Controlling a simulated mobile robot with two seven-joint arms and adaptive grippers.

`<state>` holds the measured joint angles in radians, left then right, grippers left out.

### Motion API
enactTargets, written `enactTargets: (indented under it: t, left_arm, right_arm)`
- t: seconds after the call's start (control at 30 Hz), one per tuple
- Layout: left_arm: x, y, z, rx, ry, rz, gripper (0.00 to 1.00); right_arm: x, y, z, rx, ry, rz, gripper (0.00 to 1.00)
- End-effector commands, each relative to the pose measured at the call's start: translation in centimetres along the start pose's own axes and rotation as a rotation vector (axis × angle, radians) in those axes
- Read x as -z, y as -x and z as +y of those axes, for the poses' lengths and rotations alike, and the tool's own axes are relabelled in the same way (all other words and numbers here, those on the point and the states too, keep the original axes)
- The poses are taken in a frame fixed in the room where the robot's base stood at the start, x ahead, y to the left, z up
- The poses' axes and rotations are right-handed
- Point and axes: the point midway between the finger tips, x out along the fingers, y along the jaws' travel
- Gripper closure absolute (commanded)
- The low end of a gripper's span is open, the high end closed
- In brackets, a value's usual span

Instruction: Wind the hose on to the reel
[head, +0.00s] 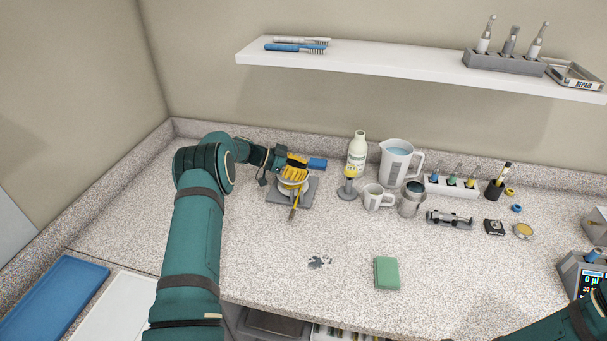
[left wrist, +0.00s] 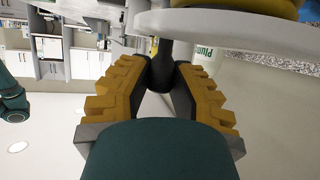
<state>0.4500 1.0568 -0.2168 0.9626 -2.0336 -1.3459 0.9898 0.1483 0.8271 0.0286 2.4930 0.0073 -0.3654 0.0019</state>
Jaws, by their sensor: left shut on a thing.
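The reel stands at the back left of the counter on a grey base (head: 306,196). Its pale round flange (head: 293,187) shows under my gripper, and in the left wrist view the white flange (left wrist: 235,30) crosses the top. Yellow hose (left wrist: 240,5) shows at the flange in that view. A yellow end (head: 293,214) hangs at the reel's front. My left gripper (head: 292,171), with yellow finger pads, is over the reel. Its fingers (left wrist: 165,75) are shut on a dark handle (left wrist: 158,62) by the flange. My right gripper is out of view.
A bottle (head: 356,155), jug (head: 396,162), mug (head: 374,197) and metal cup (head: 412,199) stand further right. A green sponge (head: 386,273) lies near the front. The counter between is mostly clear. A shelf (head: 400,73) runs above.

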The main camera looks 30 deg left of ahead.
Motion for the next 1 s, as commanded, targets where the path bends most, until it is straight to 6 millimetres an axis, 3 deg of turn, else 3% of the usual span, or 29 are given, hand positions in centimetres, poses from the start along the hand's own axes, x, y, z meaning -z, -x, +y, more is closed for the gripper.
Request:
enactTargets:
  t: [0.1, 0.4, 1.0]
  left_arm:
    - [-0.7, -0.2, 0.3, -0.073, -0.029, -0.002, 1.0]
    - [-0.7, 0.3, 0.6, -0.192, -0.077, 0.0, 1.0]
    - [-0.5, 0.7, 0.8, -0.264, -0.105, 0.002, 1.0]
  right_arm:
    - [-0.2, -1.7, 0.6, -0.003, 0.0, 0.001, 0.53]
    - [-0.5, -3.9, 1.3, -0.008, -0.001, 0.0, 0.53]
    - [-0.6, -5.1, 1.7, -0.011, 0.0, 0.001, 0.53]
